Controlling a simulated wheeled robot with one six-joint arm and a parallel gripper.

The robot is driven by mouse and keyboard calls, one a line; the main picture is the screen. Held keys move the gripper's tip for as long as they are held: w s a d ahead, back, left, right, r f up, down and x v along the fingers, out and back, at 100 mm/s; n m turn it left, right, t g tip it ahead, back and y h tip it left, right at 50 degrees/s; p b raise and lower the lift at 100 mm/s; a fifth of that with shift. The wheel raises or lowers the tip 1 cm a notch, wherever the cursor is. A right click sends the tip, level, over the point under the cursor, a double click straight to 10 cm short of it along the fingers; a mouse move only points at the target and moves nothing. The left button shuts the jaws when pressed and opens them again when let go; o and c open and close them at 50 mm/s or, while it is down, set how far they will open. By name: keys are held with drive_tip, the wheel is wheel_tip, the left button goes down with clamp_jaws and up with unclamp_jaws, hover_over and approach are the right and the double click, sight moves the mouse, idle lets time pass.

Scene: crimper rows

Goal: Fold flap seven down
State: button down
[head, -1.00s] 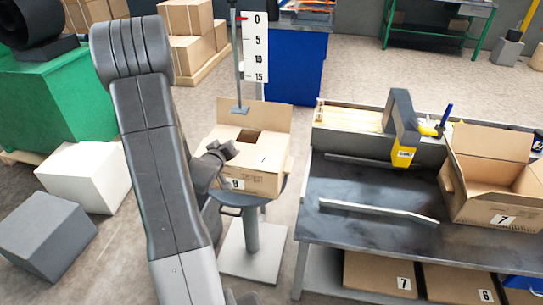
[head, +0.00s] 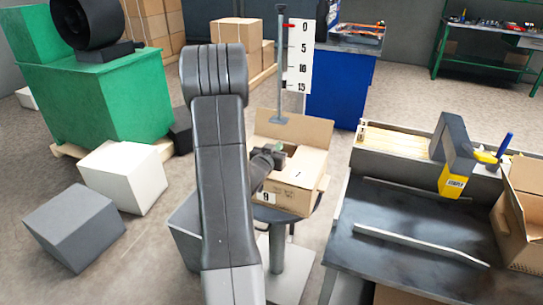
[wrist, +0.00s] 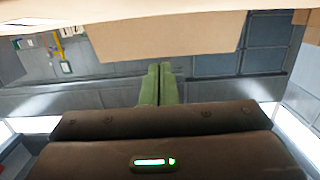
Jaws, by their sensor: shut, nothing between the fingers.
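A cardboard box (head: 285,197) stands on the round pedestal seat in the head view. Its number label (head: 266,198) looks like 9 or 8. Its rear flap (head: 300,130) stands up, and a top panel (head: 305,165) with a small unreadable mark lies about flat. My gripper (head: 279,156) is over the box's left part, in front of the rear flap; contact cannot be told. In the wrist view its green fingers (wrist: 160,84) are together and empty, below a tan cardboard panel (wrist: 165,38). An open carton (head: 522,220) is cut off at the right edge; no number shows on it now.
A grey bench (head: 420,235) with a metal strip (head: 420,243) and a yellow-tipped post (head: 452,165) stands at right. A scale board (head: 300,55) on a pole rises behind the box. White (head: 123,175) and grey (head: 73,225) blocks lie on the floor at left.

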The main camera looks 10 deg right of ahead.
drive_tip(key=shift+w+d+f+b, duration=0.15)
drive_tip(key=shift+w+f, duration=0.05)
drive_tip(key=shift+f, duration=0.85)
drive_tip(key=shift+w+d+f+b, duration=0.15)
drive_tip(key=shift+w+f, duration=0.05)
drive_tip(key=shift+f, duration=0.8)
drive_tip(key=shift+f+b, duration=0.35)
drive_tip(key=shift+b, duration=0.3)
drive_tip(key=shift+w+d+g+p, duration=0.15)
drive_tip(key=shift+w+g+p, duration=0.05)
drive_tip(key=shift+g+p, duration=0.1)
drive_tip(key=shift+f, duration=0.25)
